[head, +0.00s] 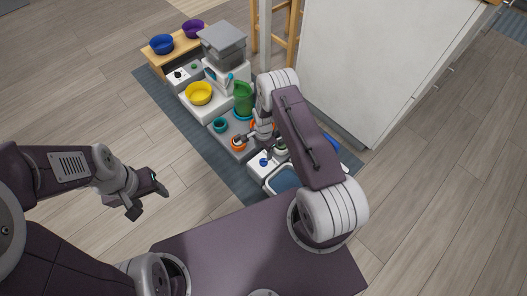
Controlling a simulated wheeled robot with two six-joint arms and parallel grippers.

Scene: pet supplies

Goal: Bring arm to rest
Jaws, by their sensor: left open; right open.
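My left gripper (148,196) is open and empty over the bare wooden floor at the left of the head view, well apart from the pet supplies. My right gripper (258,140) is small in view, low over the front part of the pet supplies. It is beside an orange ring-like item (239,144); whether it touches this item I cannot tell. My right arm hides part of the area behind and right of the gripper.
A blue-grey mat (196,137) carries a yellow bowl (199,93), a green container (243,97), a teal cup (220,125) and a grey-lidded dispenser (222,45). A wooden stand holds blue (161,44) and purple (193,29) bowls. A white cabinet (375,65) stands right. Left floor is clear.

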